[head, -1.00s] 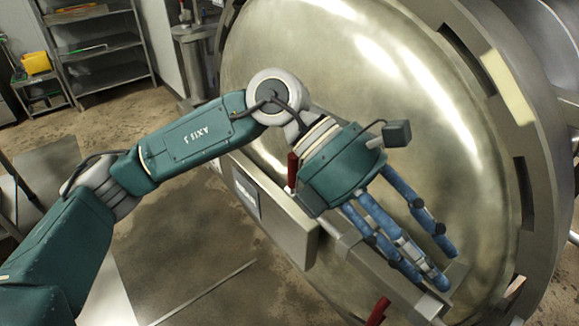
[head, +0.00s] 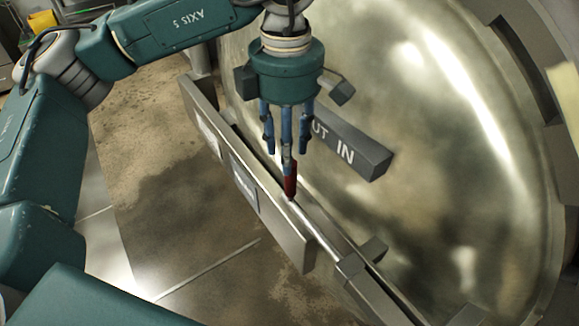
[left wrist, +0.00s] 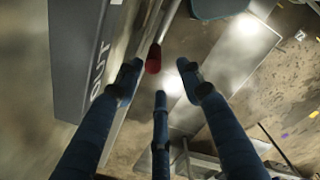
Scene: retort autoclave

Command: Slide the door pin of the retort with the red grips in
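A red grip (head: 290,184) stands on the metal door pin (head: 318,228), which lies along the bracket on the face of the large round retort door (head: 440,150). My left gripper (head: 286,156) points down right above this grip, its blue fingers spread and empty. The middle finger overlaps the top of the grip in the head view; I cannot tell whether they touch. In the left wrist view the red grip (left wrist: 153,60) shows just beyond the open fingers (left wrist: 160,80), between the two outer ones. My right gripper is not in view.
A dark bar with lettering ending in "IN" (head: 352,150) juts from the door close to the right of my left fingers. A long metal plate (head: 245,185) with labels runs along the left of the pin. The floor (head: 150,170) to the left is open.

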